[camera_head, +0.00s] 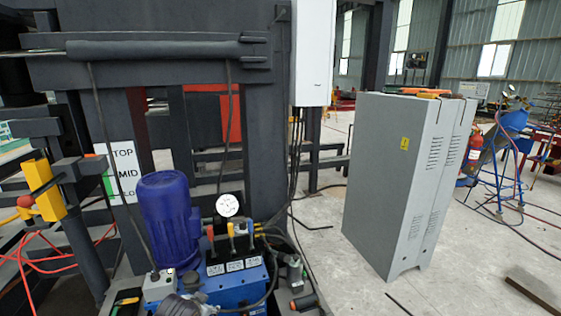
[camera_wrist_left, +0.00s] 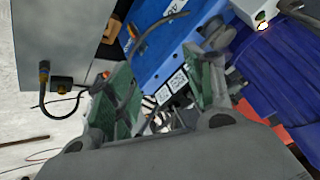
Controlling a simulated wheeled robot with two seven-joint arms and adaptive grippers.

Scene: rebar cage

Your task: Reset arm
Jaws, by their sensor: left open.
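My left gripper (camera_wrist_left: 160,88) shows in the left wrist view with its two green-padded fingers spread apart and nothing between them. Beyond the fingers is the blue pump unit (camera_wrist_left: 150,35) with white labels; I cannot tell whether the fingers touch it. The blue motor (camera_wrist_left: 265,75) is to the right there. In the head view the pump unit (camera_head: 238,286) is at the bottom, with the motor (camera_head: 168,222) and a round white gauge (camera_head: 227,205). I cannot clearly make out my left gripper in the head view. My right gripper is in neither view.
A dark steel press frame (camera_head: 262,130) stands behind the pump unit. A grey cabinet (camera_head: 390,180) stands to the right, with open floor (camera_head: 330,235) between. Cables and hoses hang beside the unit. A blue stand (camera_head: 500,150) is at the far right.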

